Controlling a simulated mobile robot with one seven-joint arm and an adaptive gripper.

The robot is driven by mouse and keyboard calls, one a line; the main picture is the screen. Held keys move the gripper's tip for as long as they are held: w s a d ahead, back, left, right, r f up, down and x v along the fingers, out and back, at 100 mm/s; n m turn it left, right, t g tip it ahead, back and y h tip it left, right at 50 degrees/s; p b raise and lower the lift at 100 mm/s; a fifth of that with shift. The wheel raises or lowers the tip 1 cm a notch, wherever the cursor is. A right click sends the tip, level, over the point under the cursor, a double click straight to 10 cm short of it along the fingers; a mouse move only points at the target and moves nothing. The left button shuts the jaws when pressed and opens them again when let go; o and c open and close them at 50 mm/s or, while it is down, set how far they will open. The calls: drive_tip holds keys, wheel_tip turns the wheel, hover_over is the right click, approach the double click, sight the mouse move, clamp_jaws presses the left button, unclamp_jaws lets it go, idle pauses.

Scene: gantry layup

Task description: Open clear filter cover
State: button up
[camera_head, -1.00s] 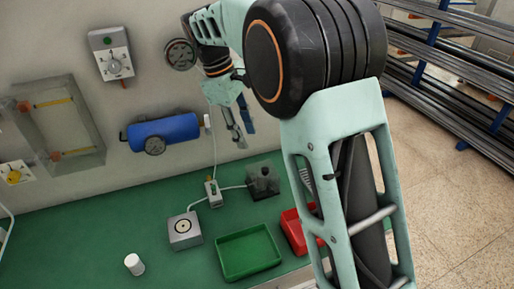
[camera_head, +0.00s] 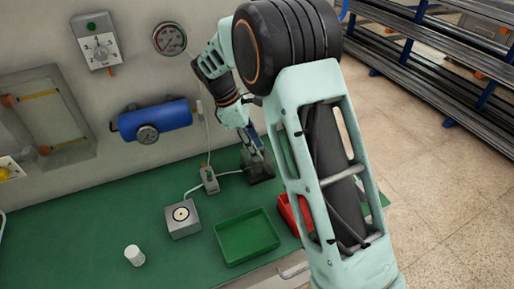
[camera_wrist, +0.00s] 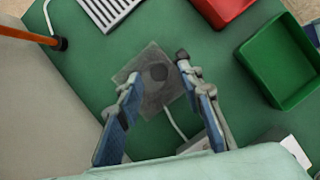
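A small clear, smoky cover (camera_wrist: 144,97) with a dark round knob (camera_wrist: 158,72) shows in the wrist view between and beyond my fingers. In the head view this dark see-through unit (camera_head: 262,175) stands on the green bench, partly hidden behind my gripper (camera_head: 257,153). My gripper, also in the wrist view (camera_wrist: 157,68), is open, its blue-padded fingers on either side of the knob. I cannot tell whether they touch it. The cover appears closed.
A green tray (camera_head: 247,236), a red tray (camera_head: 290,215), a grey box (camera_head: 183,218) and a white cylinder (camera_head: 134,255) are on the bench. A cable runs from the unit to a small device (camera_head: 209,181). A blue tank (camera_head: 155,119) and a clear-fronted case (camera_head: 48,120) are on the wall.

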drive_tip(key=shift+d+f, duration=0.2)
drive_tip(key=shift+f, duration=0.3)
clamp_jaws()
